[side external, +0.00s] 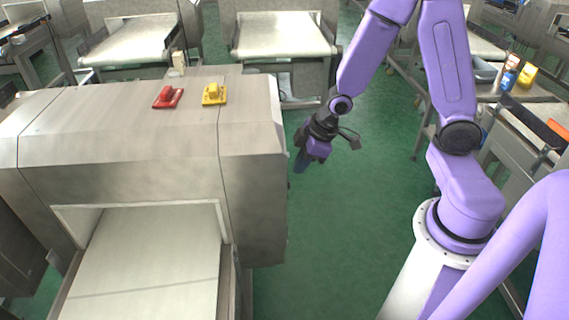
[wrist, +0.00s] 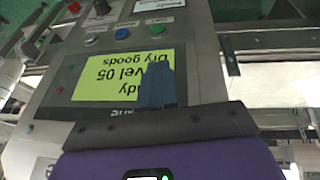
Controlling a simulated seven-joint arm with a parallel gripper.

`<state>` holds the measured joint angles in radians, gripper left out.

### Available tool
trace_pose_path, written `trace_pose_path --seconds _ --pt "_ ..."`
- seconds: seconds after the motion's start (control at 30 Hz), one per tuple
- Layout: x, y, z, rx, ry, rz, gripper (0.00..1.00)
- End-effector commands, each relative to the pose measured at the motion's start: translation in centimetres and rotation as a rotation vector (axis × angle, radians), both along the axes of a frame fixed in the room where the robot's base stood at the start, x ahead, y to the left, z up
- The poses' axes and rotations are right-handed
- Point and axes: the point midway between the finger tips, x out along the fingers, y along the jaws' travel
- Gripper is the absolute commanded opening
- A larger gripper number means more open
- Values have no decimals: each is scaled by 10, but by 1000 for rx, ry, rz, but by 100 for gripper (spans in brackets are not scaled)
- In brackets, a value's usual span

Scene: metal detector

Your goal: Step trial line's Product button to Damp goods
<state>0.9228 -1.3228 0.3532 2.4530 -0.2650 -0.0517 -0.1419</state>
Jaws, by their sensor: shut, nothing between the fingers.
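In the wrist view a grey control panel (wrist: 62,100) shows upside down. Its lit yellow-green screen (wrist: 105,78) reads "Dry goods", a line ending in "vel 05" and part of a line ending in "dy". Beyond the screen are a blue button (wrist: 122,34), a green button (wrist: 92,42) and a red button (wrist: 102,8). I cannot read which one is Product. My gripper (wrist: 157,66) has its blue fingers together and empty, in front of the screen and covering part of its text. In the side view my gripper (side external: 300,166) is beside the metal detector housing (side external: 254,140); the panel is hidden there.
A red block (side external: 168,97) and a yellow block (side external: 214,95) sit on the housing top. A pale conveyor belt (side external: 150,265) runs through its opening. Green floor (side external: 340,220) is clear right of the machine. Other conveyors (side external: 285,35) stand behind.

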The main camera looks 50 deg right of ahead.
Motion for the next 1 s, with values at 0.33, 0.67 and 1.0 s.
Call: trace_pose_path --seconds 0.33,0.67,1.0 --pt "41 -63 -57 111 -108 -118 0" --pt "47 -129 -104 266 -262 -283 0" --pt "33 -173 -123 384 -422 -445 0"
